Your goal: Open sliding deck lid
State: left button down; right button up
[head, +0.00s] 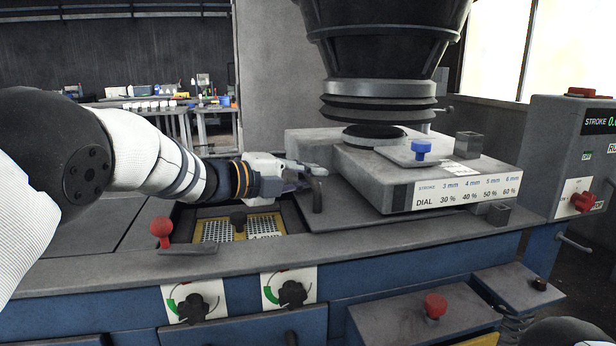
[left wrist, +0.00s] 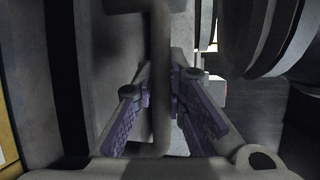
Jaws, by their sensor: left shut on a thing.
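The sliding deck lid (head: 345,217) is a flat grey plate on the machine's deck, lying under and in front of the labelled white-grey box. Its upright handle (head: 317,194) stands at the lid's left end. My left gripper (head: 312,178) reaches in from the left and is shut on this handle. In the left wrist view the handle (left wrist: 160,70) shows as a grey bar between the purple-padded fingers (left wrist: 163,98). Left of the lid, the deck opening shows a yellow-framed perforated screen (head: 218,231) with a dark knob. My right gripper is not in view.
The stroke-labelled box (head: 440,187) sits under a large black hopper (head: 390,50). A red-knobbed lever (head: 161,231) stands left of the opening. A control box (head: 575,150) stands at right. Dials (head: 195,302) and a red-knobbed tray (head: 420,322) line the front.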

pick_arm(q)
jog(key=shift+d+r, duration=0.15)
jog(key=c, duration=1.6)
grip_release()
jog(key=shift+d, duration=0.1)
jog(key=shift+c, duration=0.2)
jog(key=shift+o, duration=0.2)
jog(key=shift+w, duration=0.1)
jog(key=v, duration=1.2)
